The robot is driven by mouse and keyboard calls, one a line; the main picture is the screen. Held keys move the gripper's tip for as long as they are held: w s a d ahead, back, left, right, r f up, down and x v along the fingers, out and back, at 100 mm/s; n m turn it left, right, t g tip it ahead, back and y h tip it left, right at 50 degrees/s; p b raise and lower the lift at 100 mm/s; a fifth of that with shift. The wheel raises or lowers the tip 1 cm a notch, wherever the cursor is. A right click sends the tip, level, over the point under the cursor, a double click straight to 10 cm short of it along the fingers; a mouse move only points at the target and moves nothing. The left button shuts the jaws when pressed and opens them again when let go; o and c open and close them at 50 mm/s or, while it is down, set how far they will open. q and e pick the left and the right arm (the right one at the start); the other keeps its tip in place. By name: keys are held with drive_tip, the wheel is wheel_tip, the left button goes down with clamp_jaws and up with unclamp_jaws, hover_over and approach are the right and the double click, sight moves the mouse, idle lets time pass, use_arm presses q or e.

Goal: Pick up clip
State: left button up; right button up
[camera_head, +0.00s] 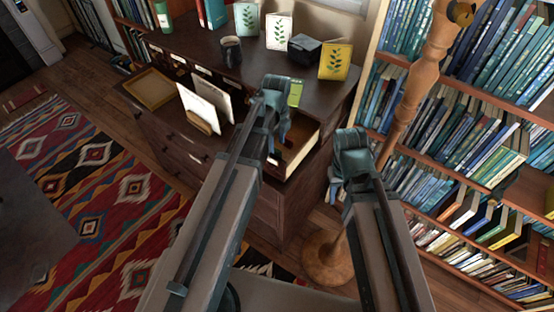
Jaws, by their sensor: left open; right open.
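I cannot make out a clip for certain in this view. A dark wooden cabinet (200,44) stands ahead with a drawer (303,152) pulled out; its inside is partly hidden behind my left arm. My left gripper (278,135) is over the left side of this open drawer, seen from behind and apparently empty. My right gripper (338,192) is lower, to the right of the drawer beside the cabinet, also apparently empty. Both grippers are open, though their fingertips are small and partly hidden by the wrists.
On the cabinet are a dark mug (231,51), leaf-pattern cards, a black box (304,48) and a green item (295,92). White papers (207,98) stand in a wooden holder at left. A wooden post (416,90) and full bookshelf (465,140) bound the right. A patterned rug (95,190) covers the left floor.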

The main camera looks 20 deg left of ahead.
sight(277, 151)
use_arm(q)
wheel_tip(277, 151, down, 5)
drive_tip(key=b, duration=0.5)
drive_tip(key=shift+w+f, duration=0.15)
drive_tip(key=shift+f, duration=0.05)
drive_tip(key=shift+r, duration=0.1)
clamp_jaws()
